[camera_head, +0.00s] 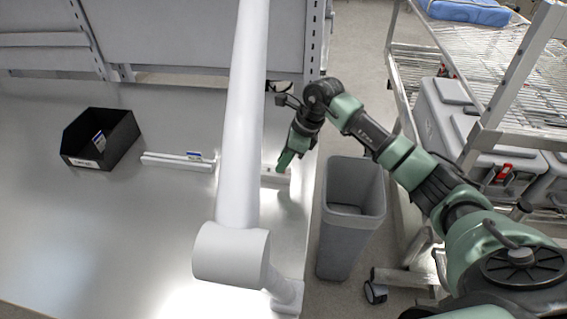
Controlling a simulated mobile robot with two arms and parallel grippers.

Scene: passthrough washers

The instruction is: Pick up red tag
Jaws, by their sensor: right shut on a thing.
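My right gripper (285,160) is low over the right end of the metal table, just right of a thick white post. Its green fingers are shut and point down at a short white holder (275,174). What they hold is too small or hidden to make out. No red tag can be made out at the fingers. A small red piece (503,172) shows on a grey case at the right, far from the gripper; I cannot tell if it is a tag. My left gripper is not in view.
The white post (240,120) hides part of the table (100,230). A black bin (88,162) and a white rail with a small blue-and-white card (194,156) stand left of it. A grey waste bin (350,205) and a wire rack (480,60) stand right.

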